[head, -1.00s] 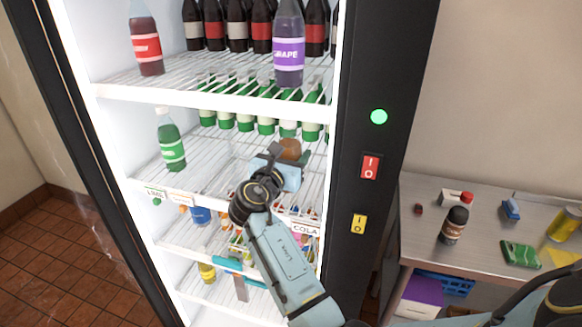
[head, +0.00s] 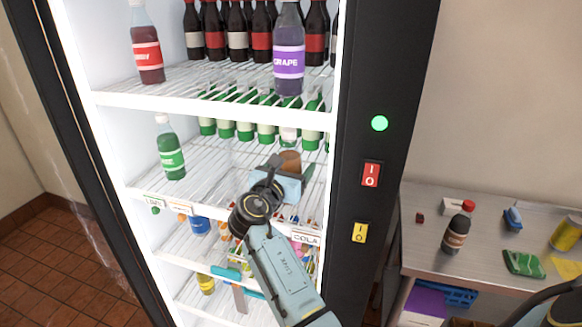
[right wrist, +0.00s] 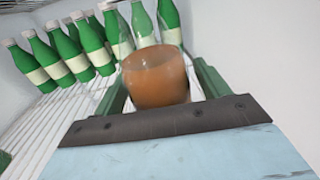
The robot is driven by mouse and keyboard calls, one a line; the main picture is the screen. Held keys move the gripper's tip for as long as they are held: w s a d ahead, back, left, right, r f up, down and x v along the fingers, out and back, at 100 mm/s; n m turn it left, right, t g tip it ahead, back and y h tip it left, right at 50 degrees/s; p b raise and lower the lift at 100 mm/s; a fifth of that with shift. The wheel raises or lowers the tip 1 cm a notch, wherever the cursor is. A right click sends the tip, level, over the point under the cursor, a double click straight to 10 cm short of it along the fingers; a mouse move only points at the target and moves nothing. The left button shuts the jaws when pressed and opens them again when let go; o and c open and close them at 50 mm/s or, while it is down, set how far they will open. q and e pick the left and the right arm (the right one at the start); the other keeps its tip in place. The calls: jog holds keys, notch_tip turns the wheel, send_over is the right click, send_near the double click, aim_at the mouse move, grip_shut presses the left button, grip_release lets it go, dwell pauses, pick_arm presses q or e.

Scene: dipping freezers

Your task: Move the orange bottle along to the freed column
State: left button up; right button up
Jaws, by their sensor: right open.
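The orange bottle (head: 289,160) stands on the freezer's middle shelf, toward the right side. In the head view only a rounded part of it shows above my right gripper (head: 290,170). In the right wrist view the bottle (right wrist: 155,78) shows large and orange between the two green-grey fingers. My right gripper is open, with one finger on each side of the bottle; whether either finger touches it I cannot tell. A green bottle (head: 170,150) stands alone at the left front of this shelf. Bare shelf wires (head: 215,165) lie between it and the gripper. My left gripper is not in view.
Green bottles (right wrist: 90,45) stand in a row behind the orange bottle. The upper shelf edge (head: 215,110) runs above my arm, with a grape bottle (head: 289,55) at its front. The freezer's black frame (head: 385,90) is close on the right. A metal table (head: 485,252) stands beyond.

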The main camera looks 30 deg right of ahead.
jog(key=b+v, duration=0.1)
jog(key=v, duration=1.1)
jog(key=shift+r, duration=0.15)
